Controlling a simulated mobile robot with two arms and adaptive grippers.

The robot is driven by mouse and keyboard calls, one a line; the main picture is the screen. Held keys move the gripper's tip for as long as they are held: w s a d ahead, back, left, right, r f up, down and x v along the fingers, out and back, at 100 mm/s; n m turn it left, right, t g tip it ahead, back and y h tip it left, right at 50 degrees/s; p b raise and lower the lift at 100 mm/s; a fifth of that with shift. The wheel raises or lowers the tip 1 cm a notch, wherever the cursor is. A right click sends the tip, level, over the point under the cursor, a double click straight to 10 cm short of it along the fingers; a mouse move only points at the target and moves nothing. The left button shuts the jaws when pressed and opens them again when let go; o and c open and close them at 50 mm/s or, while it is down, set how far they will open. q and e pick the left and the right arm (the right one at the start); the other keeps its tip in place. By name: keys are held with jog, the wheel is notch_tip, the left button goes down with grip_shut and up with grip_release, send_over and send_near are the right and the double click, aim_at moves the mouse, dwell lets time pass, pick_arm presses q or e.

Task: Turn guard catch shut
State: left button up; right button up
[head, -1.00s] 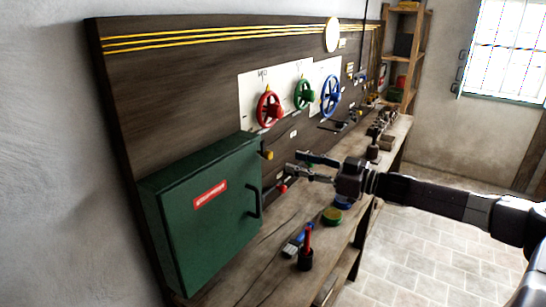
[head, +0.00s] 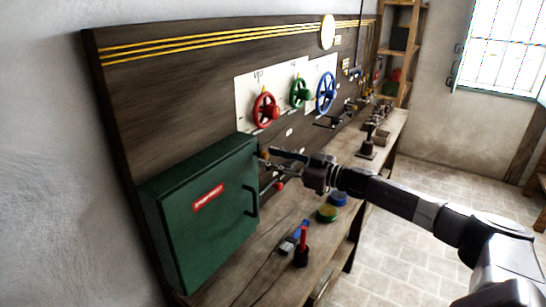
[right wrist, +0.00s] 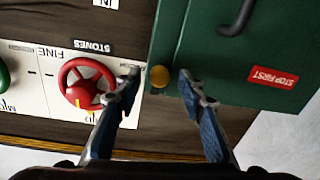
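The green guard box (head: 195,225) stands at the near left of the head view, with a red STOP FIRST label and a dark handle (head: 251,200). Its door looks closed. A round yellow knob, apparently the catch (right wrist: 159,77), sits at the box's edge in the right wrist view. A bit of it also shows in the head view (head: 264,155). My right gripper (right wrist: 160,78) is open, with one finger on each side of the knob and small gaps between. Whether the fingertips reach down to its depth is unclear. My left gripper is out of view.
Red (head: 265,109), green (head: 300,92) and blue (head: 326,92) handwheels are on the back board. A brush (head: 295,238), a red-handled tool in a dark holder (head: 302,249), and green and blue round pieces stand on the bench (head: 318,258). The floor to the right is clear.

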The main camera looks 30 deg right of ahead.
grip_shut()
jog(key=shift+n, duration=0.3)
jog(key=n, duration=0.2)
jog(key=shift+n, duration=0.3)
jog(key=n, duration=0.3)
jog(key=shift+n+b, duration=0.3)
jog(key=shift+b, duration=0.05)
jog(key=n+b, duration=0.1)
jog(key=n, duration=0.4)
jog(key=shift+h+b, duration=0.3)
jog(key=shift+h, duration=0.1)
jog(key=n+b, duration=0.2)
jog(key=n, duration=0.3)
jog(key=shift+a, duration=0.1)
jog(key=shift+n, duration=0.4)
